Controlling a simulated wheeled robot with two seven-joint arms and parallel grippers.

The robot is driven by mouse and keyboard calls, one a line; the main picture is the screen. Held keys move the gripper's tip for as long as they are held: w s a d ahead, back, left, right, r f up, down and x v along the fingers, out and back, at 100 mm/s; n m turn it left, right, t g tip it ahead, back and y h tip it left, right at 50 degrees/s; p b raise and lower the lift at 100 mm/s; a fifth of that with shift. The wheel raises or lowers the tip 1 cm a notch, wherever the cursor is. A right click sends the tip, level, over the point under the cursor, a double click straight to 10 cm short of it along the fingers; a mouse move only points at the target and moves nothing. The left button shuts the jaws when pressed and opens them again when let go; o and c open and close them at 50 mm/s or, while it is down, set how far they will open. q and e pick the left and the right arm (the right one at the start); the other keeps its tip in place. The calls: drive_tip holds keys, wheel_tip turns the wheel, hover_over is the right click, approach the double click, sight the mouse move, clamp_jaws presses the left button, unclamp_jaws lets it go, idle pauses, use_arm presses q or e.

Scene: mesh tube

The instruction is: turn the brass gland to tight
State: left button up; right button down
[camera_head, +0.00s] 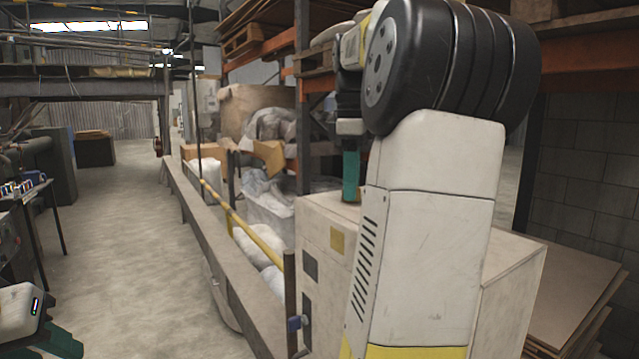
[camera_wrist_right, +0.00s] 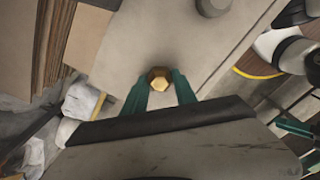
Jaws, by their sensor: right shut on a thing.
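The brass gland (camera_wrist_right: 160,79) shows in the right wrist view as a hexagonal, gold-coloured piece on the top of a pale box (camera_wrist_right: 125,62). My right gripper (camera_wrist_right: 161,84) has its green fingers on either side of the gland, shut on it. In the head view my right gripper (camera_head: 350,176) points down at the box top (camera_head: 318,208); the gland cannot be made out there. Any tightness mark is not visible. My left gripper (camera_head: 58,342) is at the bottom left, away from the box, its green fingers apart.
A yellow rail (camera_head: 245,228) and a long beam (camera_head: 228,262) run left of the box. Flat brown sheets (camera_head: 570,290) are stacked at the right. A grey round knob (camera_wrist_right: 213,5) stands on the box top beyond the gland. The floor aisle (camera_head: 120,220) is clear.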

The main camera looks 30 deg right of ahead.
drive_tip(key=m, duration=2.2)
drive_tip(key=shift+m, duration=0.4)
drive_tip(key=m, duration=0.3)
drive_tip(key=shift+m, duration=2.1)
